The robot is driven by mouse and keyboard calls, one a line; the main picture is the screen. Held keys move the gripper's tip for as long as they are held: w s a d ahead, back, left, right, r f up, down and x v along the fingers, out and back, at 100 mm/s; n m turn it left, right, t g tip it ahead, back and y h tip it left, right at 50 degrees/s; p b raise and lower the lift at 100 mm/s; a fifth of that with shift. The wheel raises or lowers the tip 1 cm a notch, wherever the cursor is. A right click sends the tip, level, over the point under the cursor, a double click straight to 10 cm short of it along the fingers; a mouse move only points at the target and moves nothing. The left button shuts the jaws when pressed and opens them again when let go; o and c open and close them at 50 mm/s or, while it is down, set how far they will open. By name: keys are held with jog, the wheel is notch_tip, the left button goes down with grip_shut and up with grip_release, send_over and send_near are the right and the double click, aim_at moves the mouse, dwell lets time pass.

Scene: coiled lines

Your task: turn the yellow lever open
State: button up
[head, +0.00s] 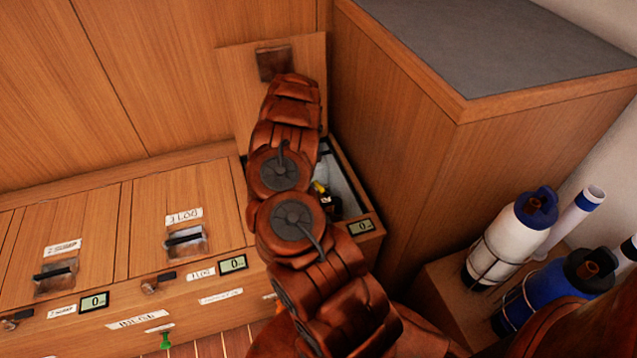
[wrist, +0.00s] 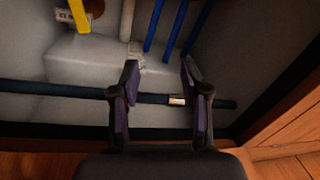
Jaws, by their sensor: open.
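The yellow lever (wrist: 80,14) shows at the top left of the wrist view, cut off by the frame edge. A small bit of yellow (head: 319,187) also shows in the head view, beside my arm in the open compartment. My gripper (wrist: 160,72) is open, its two dark fingers apart with nothing held between them. It points into the compartment, to the right of the lever and apart from it in the picture. In the head view my gripper (head: 329,206) is mostly hidden behind my arm.
A dark pipe (wrist: 62,92) with a brass-coloured band runs across behind the fingers. Blue lines (wrist: 177,30) and a pale pipe (wrist: 127,18) stand beyond. The raised wooden lid (head: 236,85) leans behind my arm. A tall wooden cabinet (head: 405,130) closes off the right side.

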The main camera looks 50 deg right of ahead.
jog(key=h, duration=0.2)
send_over(319, 186)
jog(key=shift+m+g, duration=0.3)
notch_tip(319, 186, down, 5)
jog(key=shift+r, duration=0.1)
jog(key=shift+f+b, duration=0.9)
jog(key=shift+f, duration=2.85)
jog(key=shift+c, duration=0.4)
grip_shut()
